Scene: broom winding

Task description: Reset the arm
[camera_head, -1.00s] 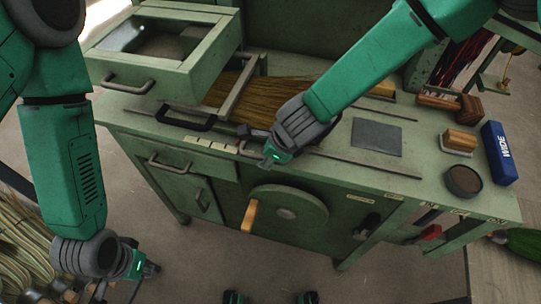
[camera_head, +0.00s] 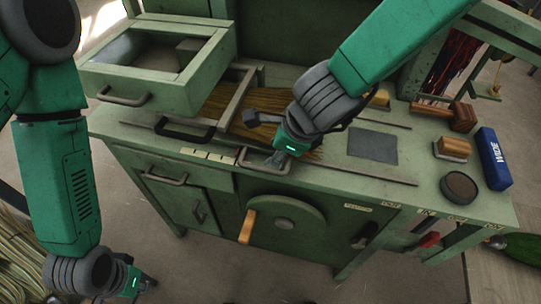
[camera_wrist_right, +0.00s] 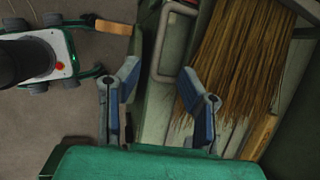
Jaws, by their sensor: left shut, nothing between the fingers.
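My right gripper (camera_head: 278,160) is over the front edge of the green bench (camera_head: 330,185), close to a metal handle (camera_head: 250,166). In the right wrist view its two blue-padded fingers (camera_wrist_right: 160,84) are spread apart, with nothing held between them. The handle also shows in the right wrist view (camera_wrist_right: 155,50), beyond the fingers; I cannot tell whether it touches them. My left gripper (camera_head: 145,284) hangs low at the bottom left, away from the bench, shut and empty. Straw bristles (camera_head: 240,110) lie on the bench, partly hidden behind my right gripper.
A drawer-like green frame (camera_head: 160,60) stands at the bench's back left. A wheel with a wooden crank handle (camera_head: 248,226) is on the front. At right are a blue box (camera_head: 494,158), a round tin (camera_head: 460,186), a brush (camera_head: 452,148) and a wooden mallet (camera_head: 460,115).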

